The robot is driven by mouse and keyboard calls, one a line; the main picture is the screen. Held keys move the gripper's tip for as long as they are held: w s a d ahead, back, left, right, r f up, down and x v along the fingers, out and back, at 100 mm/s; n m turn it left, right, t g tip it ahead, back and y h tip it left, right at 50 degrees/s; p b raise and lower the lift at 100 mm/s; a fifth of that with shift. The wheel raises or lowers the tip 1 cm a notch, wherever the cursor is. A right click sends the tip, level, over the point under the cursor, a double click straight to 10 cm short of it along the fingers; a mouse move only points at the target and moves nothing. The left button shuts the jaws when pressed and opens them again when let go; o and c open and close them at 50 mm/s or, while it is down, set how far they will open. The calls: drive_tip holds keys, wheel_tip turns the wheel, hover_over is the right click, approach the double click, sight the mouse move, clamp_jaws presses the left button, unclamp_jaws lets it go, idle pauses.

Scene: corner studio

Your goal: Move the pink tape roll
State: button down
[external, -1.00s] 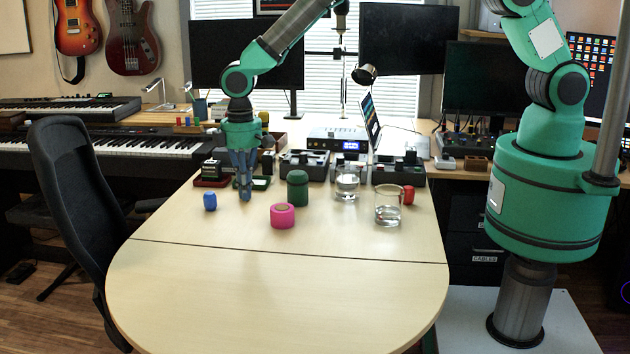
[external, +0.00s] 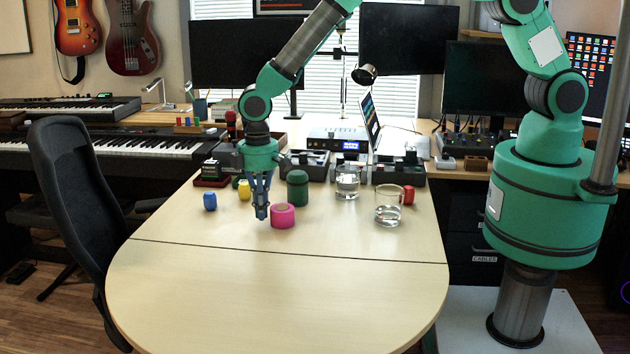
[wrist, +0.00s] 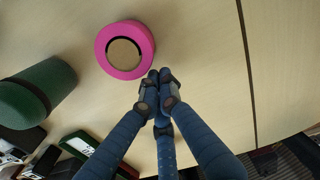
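The pink tape roll (external: 283,216) lies flat on the light wooden table, near the seam between the table's two halves. It also shows in the wrist view (wrist: 147,38), with a dark ring and a tan center. My gripper (external: 262,216) points down just left of the roll in the external view. In the wrist view the blue fingertips (wrist: 160,88) are close together beside the roll's edge, with nothing seen between them. The roll is outside the fingers. Whether a fingertip touches it, I cannot tell.
A dark green canister (external: 298,188) stands behind the roll. A yellow object (external: 244,189) and a blue object (external: 210,201) are to the left. Two glasses, one at the front (external: 388,210), and a red object (external: 409,194) are to the right. The table's front half (external: 275,300) is clear.

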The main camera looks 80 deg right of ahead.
idle(0.3)
drive_tip(key=shift+s+d+r+p, duration=0.1)
drive_tip(key=shift+s+d+p, duration=0.1)
drive_tip(key=shift+s, duration=0.25)
drive_tip(key=shift+s+d+r+p, duration=0.1)
drive_tip(key=shift+s+p, duration=0.1)
drive_tip(key=shift+s, duration=0.25)
drive_tip(key=shift+s+f, duration=0.15)
drive_tip(key=shift+s, duration=0.15)
drive_tip(key=shift+w, duration=0.2)
drive_tip(key=shift+w+a+f, duration=0.1)
drive_tip(key=shift+w+a, duration=0.15)
drive_tip(key=shift+w, duration=0.6)
drive_tip(key=shift+w+a, duration=0.25)
drive_tip(key=shift+w, duration=0.6)
wheel_tip(320, 180, up, 10)
drive_tip(key=p, duration=0.2)
